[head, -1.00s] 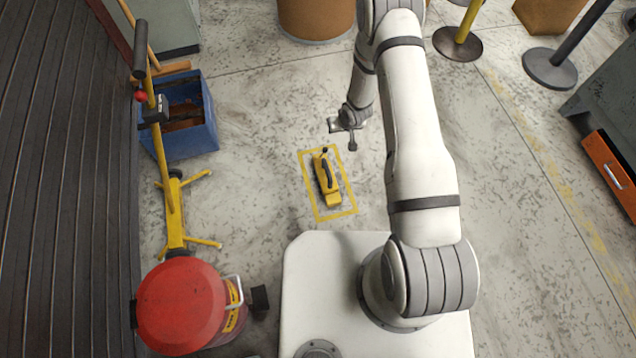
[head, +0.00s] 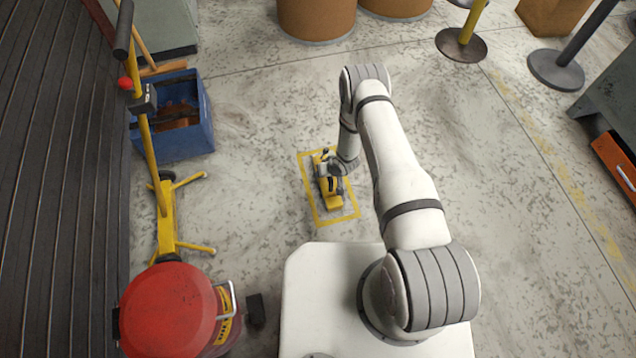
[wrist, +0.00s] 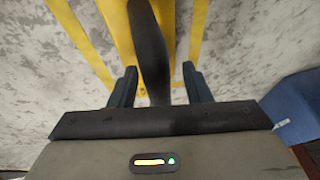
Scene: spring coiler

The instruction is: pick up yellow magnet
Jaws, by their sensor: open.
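The yellow magnet (head: 334,201) lies on the floor inside a yellow taped rectangle (head: 351,213). It has a dark handle along its top. In the head view my gripper (head: 330,170) is over the magnet and hides part of it. In the wrist view my gripper (wrist: 160,86) is open, with one dark finger on each side of the black handle (wrist: 150,50). The magnet's yellow body (wrist: 122,32) shows beneath the handle. I cannot tell whether the fingers touch the handle.
A blue bin (head: 190,142) stands left of the taped area, beside a yellow stand (head: 165,215) with legs on the floor. A red-topped drum (head: 168,308) is at the lower left. Brown drums (head: 316,18) stand at the back. Floor right of my arm is clear.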

